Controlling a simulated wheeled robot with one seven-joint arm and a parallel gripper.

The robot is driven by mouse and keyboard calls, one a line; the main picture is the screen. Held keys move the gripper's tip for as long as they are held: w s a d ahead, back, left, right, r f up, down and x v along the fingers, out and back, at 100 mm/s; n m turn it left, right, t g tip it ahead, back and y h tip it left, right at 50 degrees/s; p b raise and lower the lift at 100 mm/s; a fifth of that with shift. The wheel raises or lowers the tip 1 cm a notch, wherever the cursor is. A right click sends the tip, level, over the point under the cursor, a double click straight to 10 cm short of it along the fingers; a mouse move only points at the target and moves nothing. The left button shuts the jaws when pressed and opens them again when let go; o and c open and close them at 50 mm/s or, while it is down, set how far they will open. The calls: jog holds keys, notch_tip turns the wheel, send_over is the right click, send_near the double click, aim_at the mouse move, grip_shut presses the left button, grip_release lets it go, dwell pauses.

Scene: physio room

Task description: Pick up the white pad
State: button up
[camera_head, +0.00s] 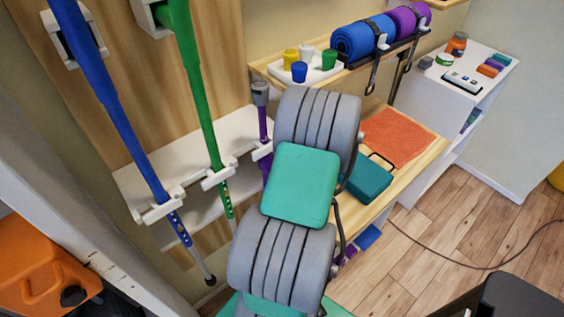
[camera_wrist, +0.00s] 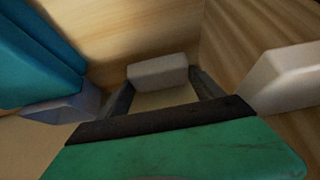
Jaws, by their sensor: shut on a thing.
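My gripper (camera_wrist: 160,86) shows in the wrist view, its two dark fingers reaching forward from a green body with a black front strip. It is shut on a small pale block, which I take to be the white pad (camera_wrist: 158,70), between the fingertips. Pale wood lies beyond and around it; I cannot tell whether the pad touches that surface. In the head view my own arm hides the gripper and the pad.
A teal case (camera_head: 369,178) with a dark handle stands on the wooden bench beside an orange towel (camera_head: 397,136). In the wrist view, a teal thing (camera_wrist: 35,60) is close at left and a pale block (camera_wrist: 285,78) at right. Crutches (camera_head: 118,120) hang at left.

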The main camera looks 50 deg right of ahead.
jog(key=shift+r, duration=0.45)
jog(key=r, duration=0.1)
jog(key=r+b, duration=0.1)
jog(key=shift+s+r, duration=0.2)
jog(key=shift+r, duration=0.2)
jog(key=s+a+r+b, duration=0.1)
jog(key=s+a+r, duration=0.6)
jog(key=s+r, duration=0.2)
jog(key=s, duration=0.2)
jog(key=shift+s+r, duration=0.2)
jog(key=shift+s, duration=0.15)
jog(key=o, duration=0.8)
jog(key=c, duration=0.7)
jog(key=shift+o, duration=0.2)
jog(key=shift+a, duration=0.1)
